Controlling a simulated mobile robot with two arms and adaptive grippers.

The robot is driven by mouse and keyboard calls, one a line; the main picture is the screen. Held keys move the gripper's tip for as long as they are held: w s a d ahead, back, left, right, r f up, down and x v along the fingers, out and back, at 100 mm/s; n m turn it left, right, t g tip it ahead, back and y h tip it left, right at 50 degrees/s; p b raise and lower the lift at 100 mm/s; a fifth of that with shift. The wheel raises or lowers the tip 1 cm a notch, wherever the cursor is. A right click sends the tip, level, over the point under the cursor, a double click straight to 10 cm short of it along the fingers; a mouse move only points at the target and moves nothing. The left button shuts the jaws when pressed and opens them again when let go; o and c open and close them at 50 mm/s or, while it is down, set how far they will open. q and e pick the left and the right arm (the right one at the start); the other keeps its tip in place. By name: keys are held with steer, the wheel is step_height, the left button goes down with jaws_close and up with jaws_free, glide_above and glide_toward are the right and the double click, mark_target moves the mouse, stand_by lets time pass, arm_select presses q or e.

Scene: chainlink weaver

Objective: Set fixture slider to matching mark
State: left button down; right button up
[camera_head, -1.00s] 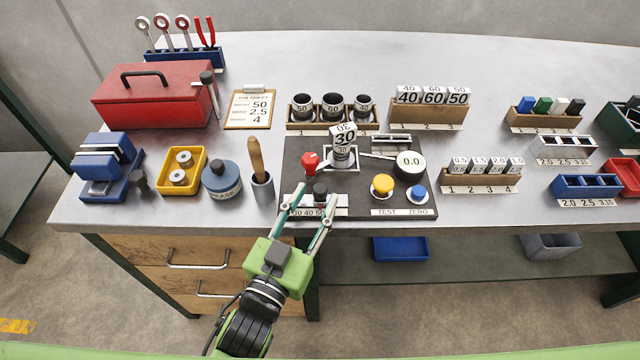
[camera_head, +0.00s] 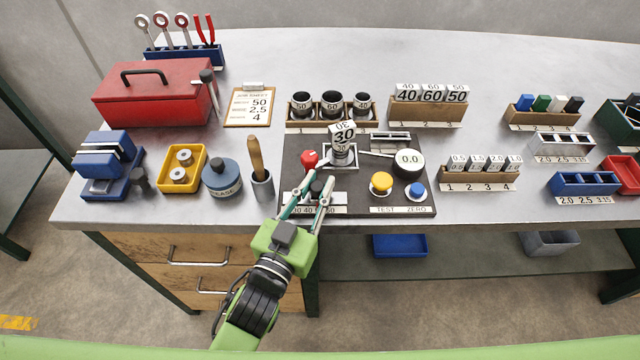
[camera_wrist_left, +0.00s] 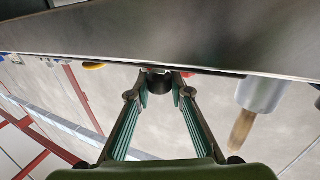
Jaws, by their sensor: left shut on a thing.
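The fixture slider has a black knob (camera_head: 317,187) at the front left of the dark fixture plate (camera_head: 350,203). Below it is a white scale strip (camera_head: 328,210) with marks; 30 and 40 read partly, and my gripper hides some of it. My left gripper (camera_head: 312,190) is shut on the slider knob, one finger on each side. The left wrist view shows the dark knob (camera_wrist_left: 158,82) between the green fingertips. Which mark the slider lines up with cannot be told. The job sheet (camera_head: 252,106) reads 50, 2.5 and 4. My right gripper is not in view.
On the fixture stand a part marked 30 (camera_head: 343,143), a red knob (camera_head: 309,159), a round gauge reading 0.0 (camera_head: 408,163), a yellow button (camera_head: 381,182) and a blue button (camera_head: 416,190). A brush in a cup (camera_head: 262,185) stands close on the left.

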arm_select(q)
steer(key=a+p, duration=0.1)
steer(key=a, duration=0.3)
steer(key=shift+a, duration=0.2)
steer(key=shift+d, duration=0.1)
steer(key=c, duration=2)
jaws_free()
steer(key=shift+o, duration=0.9)
steer(key=shift+a, duration=0.2)
steer(key=v, duration=1.2)
steer(key=shift+d, duration=0.15)
